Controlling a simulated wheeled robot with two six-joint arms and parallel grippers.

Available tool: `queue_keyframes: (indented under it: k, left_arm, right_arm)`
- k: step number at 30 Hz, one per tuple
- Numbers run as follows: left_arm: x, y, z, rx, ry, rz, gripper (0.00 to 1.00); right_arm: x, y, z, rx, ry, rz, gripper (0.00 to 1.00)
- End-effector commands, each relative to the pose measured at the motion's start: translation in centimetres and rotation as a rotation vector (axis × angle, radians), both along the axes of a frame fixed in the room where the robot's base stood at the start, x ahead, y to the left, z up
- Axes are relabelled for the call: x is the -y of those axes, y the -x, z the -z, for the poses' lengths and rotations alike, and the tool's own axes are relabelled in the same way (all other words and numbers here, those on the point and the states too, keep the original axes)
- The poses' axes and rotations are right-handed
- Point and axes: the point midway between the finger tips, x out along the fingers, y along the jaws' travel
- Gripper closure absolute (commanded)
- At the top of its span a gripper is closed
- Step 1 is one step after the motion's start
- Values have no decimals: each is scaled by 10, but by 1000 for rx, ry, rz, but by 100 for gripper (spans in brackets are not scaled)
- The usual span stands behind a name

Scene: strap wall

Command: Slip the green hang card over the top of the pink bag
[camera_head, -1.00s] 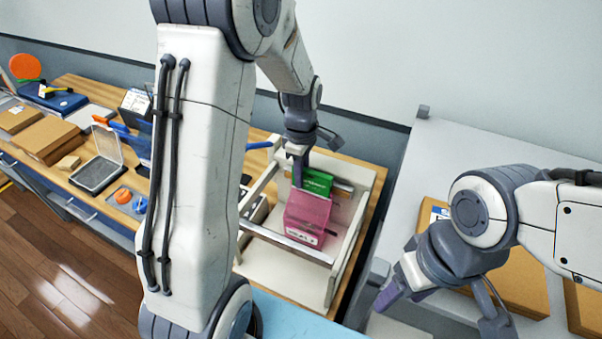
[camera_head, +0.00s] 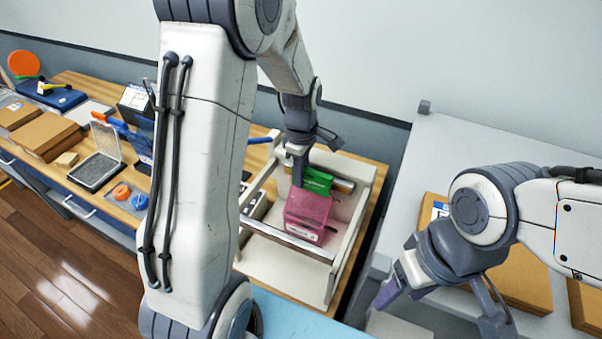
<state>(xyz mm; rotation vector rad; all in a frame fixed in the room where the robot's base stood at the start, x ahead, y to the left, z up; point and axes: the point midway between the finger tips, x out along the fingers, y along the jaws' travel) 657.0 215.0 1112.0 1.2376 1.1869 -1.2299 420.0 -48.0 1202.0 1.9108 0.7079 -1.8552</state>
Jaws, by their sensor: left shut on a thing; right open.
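The pink bag (camera_head: 306,214) stands in a white rack with a metal bar in front of it, with a white label low on its front. The green hang card (camera_head: 318,181) is at the top of the bag, at its back edge. My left gripper (camera_head: 298,178) reaches down from above and is shut on the green card at its left end. I cannot tell whether the card is around the bag's top or only behind it. My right gripper (camera_head: 386,297) is open and empty, away to the right of the rack.
The white rack (camera_head: 338,276) has side walls and a front bar (camera_head: 290,243) close to the bag. Cardboard boxes (camera_head: 520,278) lie on the grey table at right. A clear-lidded case (camera_head: 97,168) and other goods lie on the wooden bench at left.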

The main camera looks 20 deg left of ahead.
Motion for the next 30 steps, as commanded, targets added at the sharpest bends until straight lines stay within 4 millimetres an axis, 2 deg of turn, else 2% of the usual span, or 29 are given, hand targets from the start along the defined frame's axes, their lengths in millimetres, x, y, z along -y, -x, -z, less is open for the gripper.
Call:
queue_keyframes:
  k: [28, 29, 30]
  left_arm:
    - [0, 0, 11, -1, 0, 0, 100]
    - [0, 0, 11, -1, 0, 0, 64]
    - [0, 0, 11, 0, 0, 0, 49]
  right_arm:
    - [0, 0, 7, 0, 0, 0, 38]
    - [0, 0, 7, 0, 0, 0, 38]
    - [0, 0, 6, 0, 0, 0, 38]
